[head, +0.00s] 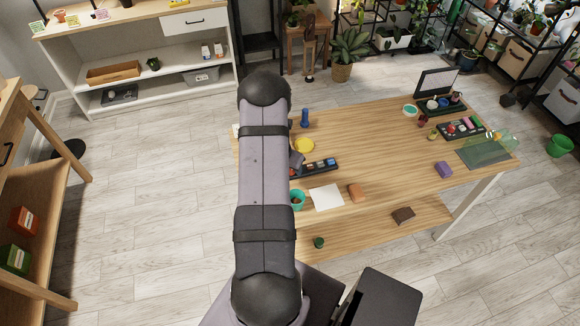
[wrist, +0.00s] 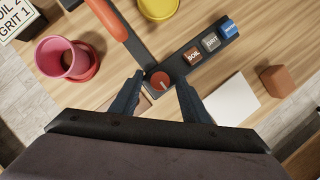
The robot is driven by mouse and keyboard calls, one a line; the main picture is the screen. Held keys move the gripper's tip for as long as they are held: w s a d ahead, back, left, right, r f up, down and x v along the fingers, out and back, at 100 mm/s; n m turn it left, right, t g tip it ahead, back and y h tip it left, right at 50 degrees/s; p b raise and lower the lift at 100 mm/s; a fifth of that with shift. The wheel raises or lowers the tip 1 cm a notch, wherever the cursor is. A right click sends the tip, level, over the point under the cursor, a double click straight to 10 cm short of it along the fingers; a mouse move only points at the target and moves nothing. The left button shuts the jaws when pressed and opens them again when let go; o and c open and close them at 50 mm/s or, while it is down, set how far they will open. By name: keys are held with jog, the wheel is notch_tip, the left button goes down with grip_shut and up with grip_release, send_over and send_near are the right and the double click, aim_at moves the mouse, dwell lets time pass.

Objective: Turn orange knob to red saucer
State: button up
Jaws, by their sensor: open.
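An orange-red round knob (wrist: 160,81) with a pale pointer line sits at the near end of a dark panel (wrist: 176,73). The panel also bears blocks labelled SOIL (wrist: 194,56) and GRIT (wrist: 210,42), and a blue one (wrist: 228,28). My gripper (wrist: 159,76) is open, with one finger on each side of the knob; I cannot tell whether they touch it. A pinkish-red pot (wrist: 62,55) stands at the left in the wrist view, with a red saucer-like rim (wrist: 92,62) beside it. In the head view my arm hides the knob; the panel (head: 322,165) shows partly.
An orange-handled tool (wrist: 105,18) lies left of the panel. A yellow dish (wrist: 158,7) is beyond it. A white sheet (wrist: 228,98) and a brown block (wrist: 277,80) lie to the right. A purple block (head: 443,169) is farther right; the table between is mostly clear.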

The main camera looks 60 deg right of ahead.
jog(key=c, duration=1)
